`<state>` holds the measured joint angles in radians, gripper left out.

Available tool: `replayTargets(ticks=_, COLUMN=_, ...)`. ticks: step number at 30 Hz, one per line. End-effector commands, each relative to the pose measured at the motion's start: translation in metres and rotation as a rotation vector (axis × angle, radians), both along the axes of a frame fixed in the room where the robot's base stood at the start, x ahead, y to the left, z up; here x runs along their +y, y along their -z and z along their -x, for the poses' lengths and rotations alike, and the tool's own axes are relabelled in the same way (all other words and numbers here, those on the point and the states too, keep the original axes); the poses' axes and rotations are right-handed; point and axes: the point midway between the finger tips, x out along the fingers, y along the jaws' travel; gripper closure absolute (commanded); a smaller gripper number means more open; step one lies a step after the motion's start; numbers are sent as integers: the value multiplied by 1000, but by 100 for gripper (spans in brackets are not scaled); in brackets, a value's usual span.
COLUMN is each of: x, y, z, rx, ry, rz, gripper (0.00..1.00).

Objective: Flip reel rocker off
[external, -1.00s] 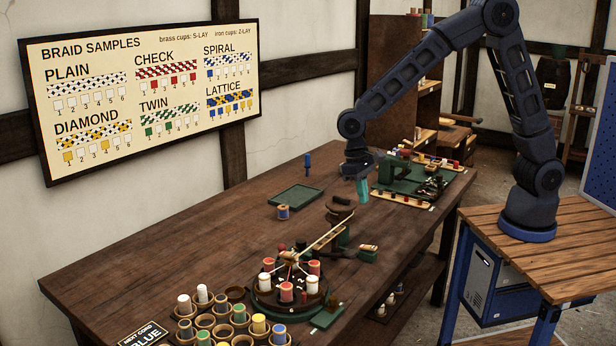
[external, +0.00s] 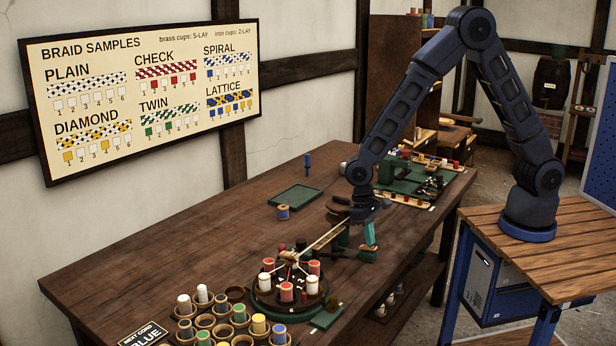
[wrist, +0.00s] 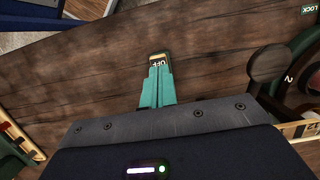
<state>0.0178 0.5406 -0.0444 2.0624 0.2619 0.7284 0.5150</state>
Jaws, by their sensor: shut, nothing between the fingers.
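The reel rocker (external: 367,256) is a small green box near the front edge of the bench, below my gripper. The shut fingers also show in the wrist view (wrist: 158,72). I cannot tell whether the tips touch the rocker, or which way it is tipped.
The reel stand (external: 338,210) with its pale bar is close on the left. The braiding disc (external: 262,300) with several bobbins is nearer the camera. A green board (external: 408,195) with parts lies behind my gripper.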

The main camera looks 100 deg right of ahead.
Motion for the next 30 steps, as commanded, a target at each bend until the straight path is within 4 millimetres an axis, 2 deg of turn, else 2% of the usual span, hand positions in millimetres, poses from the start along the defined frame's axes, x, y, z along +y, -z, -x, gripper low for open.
replayTargets(ticks=19, x=1, y=6, z=1, rx=-9, ry=-1, rz=9, gripper=100)
replayTargets(ticks=30, x=7, y=16, z=7, rx=-90, ry=-3, rz=92, gripper=100)
